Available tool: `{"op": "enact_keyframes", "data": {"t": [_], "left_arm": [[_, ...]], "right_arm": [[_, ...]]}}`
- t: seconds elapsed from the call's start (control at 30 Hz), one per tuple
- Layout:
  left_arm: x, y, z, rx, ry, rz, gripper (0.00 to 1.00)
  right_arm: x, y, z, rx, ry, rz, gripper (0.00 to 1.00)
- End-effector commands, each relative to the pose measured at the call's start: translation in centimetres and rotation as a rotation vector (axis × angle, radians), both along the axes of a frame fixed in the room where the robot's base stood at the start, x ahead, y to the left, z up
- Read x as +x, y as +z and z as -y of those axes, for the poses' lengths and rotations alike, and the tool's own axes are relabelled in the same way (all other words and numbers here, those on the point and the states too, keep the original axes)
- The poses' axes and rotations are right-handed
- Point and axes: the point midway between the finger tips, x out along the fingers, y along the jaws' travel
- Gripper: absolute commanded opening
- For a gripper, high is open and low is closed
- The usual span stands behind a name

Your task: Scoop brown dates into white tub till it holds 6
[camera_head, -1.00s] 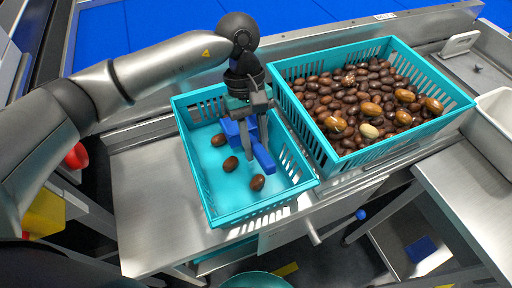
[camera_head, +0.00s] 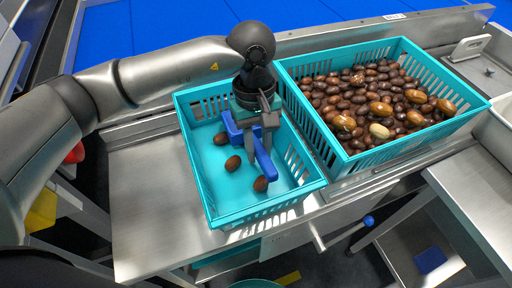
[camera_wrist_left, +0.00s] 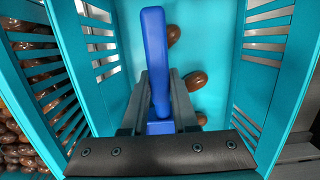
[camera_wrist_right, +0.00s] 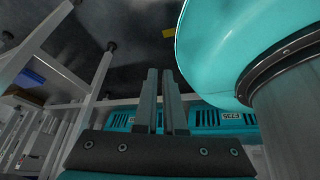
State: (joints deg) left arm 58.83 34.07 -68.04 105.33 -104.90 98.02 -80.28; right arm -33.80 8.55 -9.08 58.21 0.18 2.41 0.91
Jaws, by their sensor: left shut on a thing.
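My left gripper (camera_head: 258,142) is shut on a blue tool (camera_head: 266,165), probably the scoop, inside the left teal basket (camera_head: 240,216). The tool also shows between the fingers in the left wrist view (camera_wrist_left: 156,60). Three brown dates lie apart on this basket's floor: one at the back (camera_head: 221,138), one in the middle (camera_head: 233,163), one near the tool (camera_head: 260,184). A white container (camera_head: 497,128), perhaps the tub, is cut off at the right edge; its inside is not clear. My right gripper (camera_wrist_right: 160,75) shows only in its wrist view, fingers together and empty.
A second teal basket (camera_head: 343,170) to the right is heaped with dark dates, several larger light-brown ones and a pale one (camera_head: 379,131). A steel counter (camera_head: 150,200) lies bare left of the baskets. A teal rounded thing (camera_wrist_right: 215,50) is close beside my right gripper.

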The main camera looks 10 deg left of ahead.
Motion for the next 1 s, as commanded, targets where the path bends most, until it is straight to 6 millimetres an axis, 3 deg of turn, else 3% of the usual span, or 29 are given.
{"op": "enact_keyframes", "data": {"t": [0.03,0.57,1.0], "left_arm": [[0.1,-1.1,0.0,0.004,-0.002,0.008,0.0],[0.1,-2.1,0.1,0.069,-0.002,0.106,0.0],[-0.4,-2.4,0.2,0.134,0.0,0.198,0.0]], "right_arm": [[9.4,-2.4,0.2,-0.088,-0.006,-0.243,0.5],[12.0,-0.3,-1.6,-0.062,-0.024,-0.233,0.5],[13.7,2.5,-2.9,-0.047,-0.023,-0.227,0.5]]}}
